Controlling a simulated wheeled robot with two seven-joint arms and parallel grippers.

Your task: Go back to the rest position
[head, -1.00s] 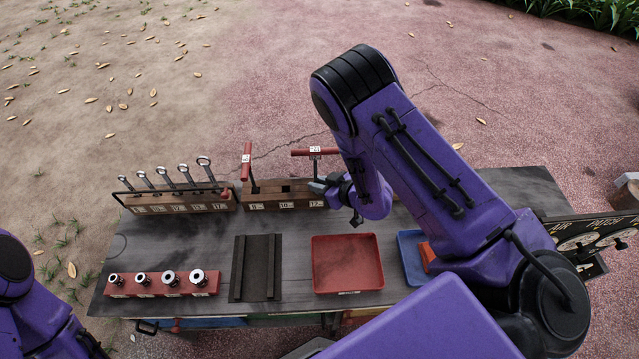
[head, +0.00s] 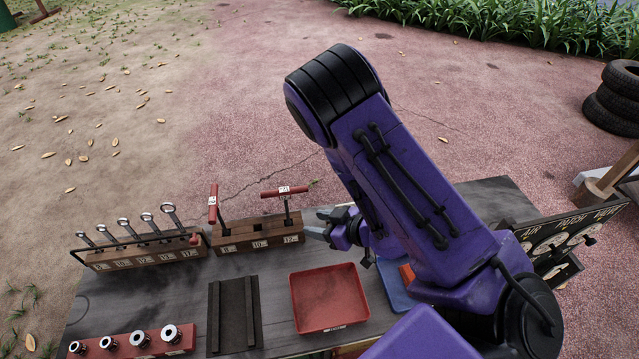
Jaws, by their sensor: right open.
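My right gripper (head: 322,224) is open and empty, with its fingers pointing left. It is above the cart top, just right of the wooden T-handle block (head: 256,234). Two red T-handles stand in that block: one at its left end (head: 213,204) and one at its right end (head: 284,192), labelled 12. The gripper appears apart from the right handle. My purple right forearm (head: 400,180) covers part of the cart's right side. My left gripper is not in view.
The cart top (head: 390,322) holds a wrench rack (head: 150,254), a socket rail (head: 135,345), a dark grooved tray (head: 236,315), a red tray (head: 330,298) and a partly hidden blue tray (head: 398,290). A gauge panel (head: 565,240) stands at the right edge. Tyres (head: 615,98) are stacked beyond.

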